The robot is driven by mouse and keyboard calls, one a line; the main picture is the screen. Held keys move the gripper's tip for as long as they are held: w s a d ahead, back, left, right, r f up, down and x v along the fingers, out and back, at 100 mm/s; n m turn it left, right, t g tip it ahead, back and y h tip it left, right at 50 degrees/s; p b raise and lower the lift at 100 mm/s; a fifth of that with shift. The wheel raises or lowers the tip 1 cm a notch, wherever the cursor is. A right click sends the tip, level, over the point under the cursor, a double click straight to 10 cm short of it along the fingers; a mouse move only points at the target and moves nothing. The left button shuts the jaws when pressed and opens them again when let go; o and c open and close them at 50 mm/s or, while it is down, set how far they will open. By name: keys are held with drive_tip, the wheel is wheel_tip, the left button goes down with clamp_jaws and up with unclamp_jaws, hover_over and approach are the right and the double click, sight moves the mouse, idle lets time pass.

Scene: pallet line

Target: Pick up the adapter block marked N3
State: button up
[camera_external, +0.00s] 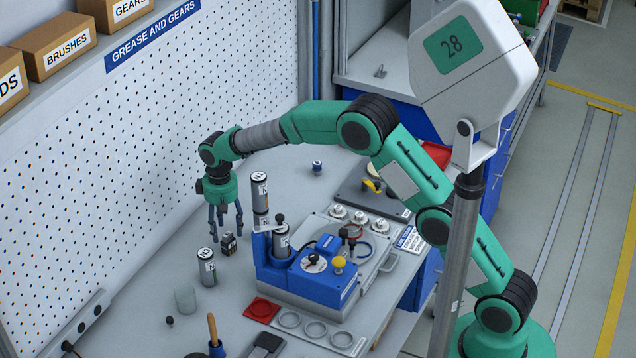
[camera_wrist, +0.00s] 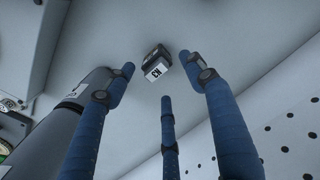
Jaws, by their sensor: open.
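The small dark adapter block (camera_external: 229,243) with a pale label stands on the grey bench below my gripper (camera_external: 225,218). In the wrist view the block (camera_wrist: 157,62) shows a white label that reads like N3 turned over. My gripper (camera_wrist: 159,78) has three blue fingers, spread open and empty. The fingers point down around the block's position, with their tips above it in the external view. I see no finger touching the block, and its underside is hidden.
A labelled grey cylinder (camera_external: 207,268) stands just in front of the block; a cylinder (camera_wrist: 75,112) is close beside the left finger in the wrist view. A taller labelled cylinder (camera_external: 260,192) and a blue fixture (camera_external: 300,284) stand to the right. The perforated wall (camera_external: 110,140) is behind.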

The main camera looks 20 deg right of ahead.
sight(226, 233)
drive_tip(key=shift+f, duration=0.1)
idle(0.3)
drive_tip(key=f, duration=0.1)
drive_tip(key=f+b, duration=0.1)
drive_tip(key=f, duration=0.1)
drive_tip(key=shift+s+d+f, duration=0.1)
drive_tip(key=shift+s+f, duration=0.1)
drive_tip(key=shift+f, duration=0.05)
drive_tip(key=shift+f+b, duration=0.4)
drive_tip(key=shift+f, duration=0.4)
drive_tip(key=c, duration=1.4)
